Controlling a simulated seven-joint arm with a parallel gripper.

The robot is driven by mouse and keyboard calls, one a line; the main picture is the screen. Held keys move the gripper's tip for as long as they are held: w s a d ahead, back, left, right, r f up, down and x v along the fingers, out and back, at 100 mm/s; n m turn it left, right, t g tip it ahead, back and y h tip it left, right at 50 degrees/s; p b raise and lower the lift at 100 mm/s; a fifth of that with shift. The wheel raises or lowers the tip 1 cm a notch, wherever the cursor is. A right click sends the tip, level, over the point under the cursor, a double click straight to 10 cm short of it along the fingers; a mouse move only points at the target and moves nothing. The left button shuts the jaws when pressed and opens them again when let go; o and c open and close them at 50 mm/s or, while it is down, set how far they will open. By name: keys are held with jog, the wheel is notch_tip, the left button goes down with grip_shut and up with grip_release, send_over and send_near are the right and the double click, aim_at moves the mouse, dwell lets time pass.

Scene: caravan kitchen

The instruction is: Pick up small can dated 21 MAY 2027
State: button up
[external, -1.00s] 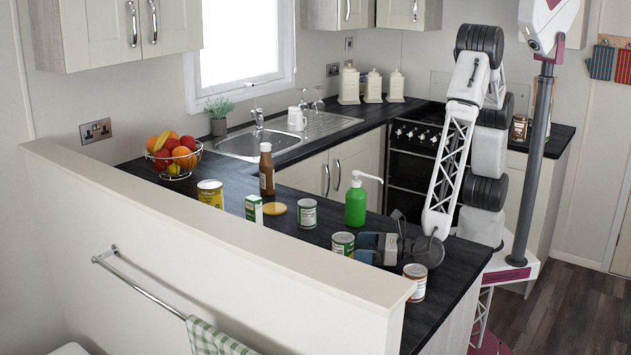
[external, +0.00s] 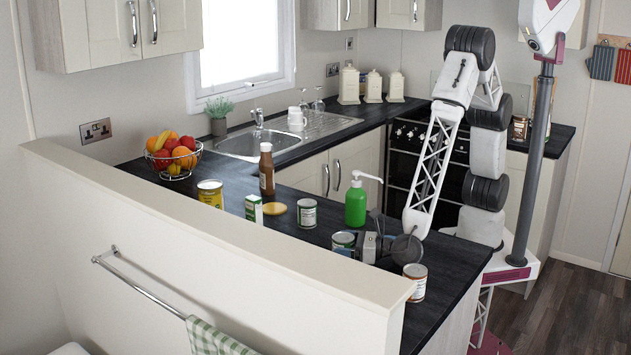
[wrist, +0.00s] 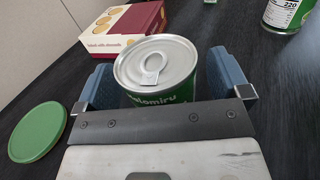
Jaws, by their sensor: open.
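A small can (wrist: 158,65) with a silver pull-tab lid and a green and white label stands upright between the blue fingers of my gripper (wrist: 165,82) in the wrist view. The fingers are open, one on each side of it; I cannot tell whether either touches it. In the external view my gripper (external: 369,247) is low over the counter, right beside the green-labelled can (external: 343,240). Its lower part is hidden by the ledge and by my gripper. No date is readable on any can.
A brown-labelled can (external: 415,284) stands close on the right. Another can (external: 307,214), a green pump bottle (external: 356,207), a sauce bottle (external: 267,170) and a yellow can (external: 210,194) stand further back. A raised ledge (external: 250,248) borders the counter. A green disc (wrist: 37,131) lies left.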

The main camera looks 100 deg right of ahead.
aim_at(346, 237)
dwell(0.3)
jog(key=c, duration=1.1)
jog(key=shift+r, duration=0.2)
jog(key=shift+r, duration=0.9)
jog(key=shift+s+d+r, duration=0.15)
jog(key=shift+s+r, duration=0.2)
jog(key=shift+r, duration=0.4)
jog(key=s+d, duration=0.2)
jog(key=s, duration=0.2)
jog(key=s+d+r, duration=0.1)
jog(key=s+d, duration=0.2)
jog(key=s, duration=0.1)
jog(key=s+d, duration=0.3)
jog(key=s, duration=0.2)
jog(key=shift+r, duration=0.15)
